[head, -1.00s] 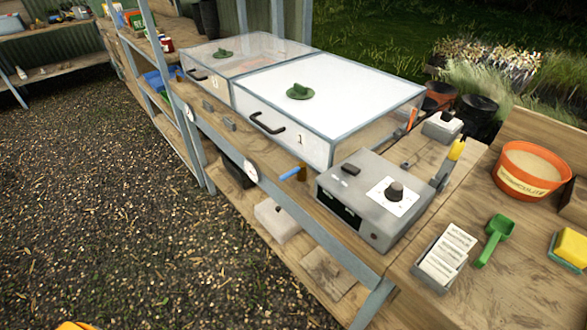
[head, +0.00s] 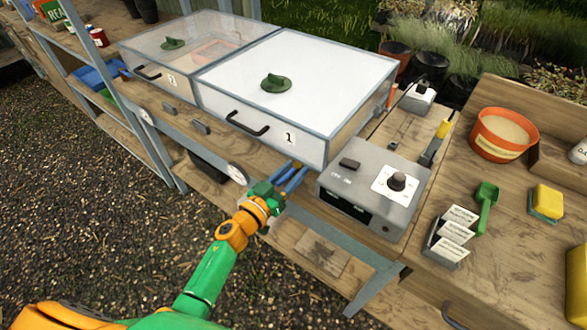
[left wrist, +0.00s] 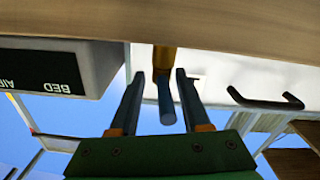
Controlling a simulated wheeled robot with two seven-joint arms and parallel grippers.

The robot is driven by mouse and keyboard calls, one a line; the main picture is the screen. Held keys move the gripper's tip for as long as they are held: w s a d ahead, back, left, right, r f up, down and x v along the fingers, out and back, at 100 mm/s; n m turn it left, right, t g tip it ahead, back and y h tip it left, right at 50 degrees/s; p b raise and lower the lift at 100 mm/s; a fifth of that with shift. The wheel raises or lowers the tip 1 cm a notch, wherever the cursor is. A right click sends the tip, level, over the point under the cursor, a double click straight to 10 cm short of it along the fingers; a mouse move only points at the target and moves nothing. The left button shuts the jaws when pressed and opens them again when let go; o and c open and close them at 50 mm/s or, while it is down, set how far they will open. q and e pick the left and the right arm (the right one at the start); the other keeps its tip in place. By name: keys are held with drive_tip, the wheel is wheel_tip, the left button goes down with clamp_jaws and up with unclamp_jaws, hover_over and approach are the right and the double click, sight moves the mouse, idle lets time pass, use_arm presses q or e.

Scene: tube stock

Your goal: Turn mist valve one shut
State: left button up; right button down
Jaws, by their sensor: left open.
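The mist valve, with a brass body (head: 297,164) and a blue lever, is at the bench's front edge, below the propagator box marked 1 (head: 318,138). My left gripper (head: 296,172) is at the valve and hides most of the lever in the head view. In the left wrist view the brass body (left wrist: 163,60) shows above the blue lever (left wrist: 165,103). The lever lies between the two fingers of my left gripper (left wrist: 160,75), with a gap on each side. The gripper is open. My right gripper is out of view.
A grey control box (head: 370,190) with a dial stands just right of the valve. The box's black handle (head: 247,124) is above left. A second propagator box (head: 150,58) stands further left. The gravel floor (head: 90,210) in front is clear.

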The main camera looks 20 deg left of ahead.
use_arm(q)
drive_tip(key=shift+w, duration=0.4)
drive_tip(key=shift+s, duration=0.1)
drive_tip(key=shift+c, duration=0.9)
clamp_jaws()
